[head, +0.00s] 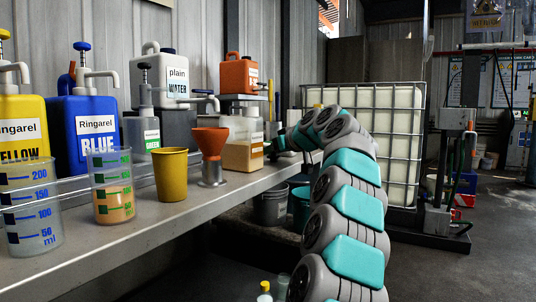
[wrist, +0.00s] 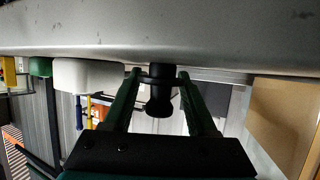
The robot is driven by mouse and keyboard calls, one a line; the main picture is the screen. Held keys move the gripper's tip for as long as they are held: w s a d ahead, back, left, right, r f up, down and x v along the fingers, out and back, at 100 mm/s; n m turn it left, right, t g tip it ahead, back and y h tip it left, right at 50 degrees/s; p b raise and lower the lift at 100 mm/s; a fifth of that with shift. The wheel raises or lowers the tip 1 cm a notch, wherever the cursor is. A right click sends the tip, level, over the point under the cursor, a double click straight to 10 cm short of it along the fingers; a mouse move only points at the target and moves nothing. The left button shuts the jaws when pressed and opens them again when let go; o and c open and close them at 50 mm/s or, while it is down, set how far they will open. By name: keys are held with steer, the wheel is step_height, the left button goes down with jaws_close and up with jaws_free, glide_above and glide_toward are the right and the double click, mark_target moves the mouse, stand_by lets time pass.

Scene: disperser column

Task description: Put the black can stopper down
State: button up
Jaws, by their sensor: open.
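The black can stopper (wrist: 160,103) shows in the wrist view, which is upside down. It stands between the two fingers of my gripper (wrist: 160,75), with its end against the grey bench top (wrist: 160,30). My gripper is open, and a gap shows on each side of the stopper. In the head view my gripper (head: 276,148) is low over the far right part of the bench (head: 120,242), beside a clear can of tan liquid (head: 242,153). The stopper is too small and dark there to make out.
An orange funnel on a metal stand (head: 211,150), a yellow cup (head: 171,177) and measuring beakers (head: 113,188) stand along the bench. Pump bottles (head: 88,140) stand behind them. A caged white tank (head: 398,140) is beyond my arm. The bench's front strip is clear.

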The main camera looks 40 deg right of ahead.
steer(key=v, duration=1.2)
steer(key=shift+s, duration=0.15)
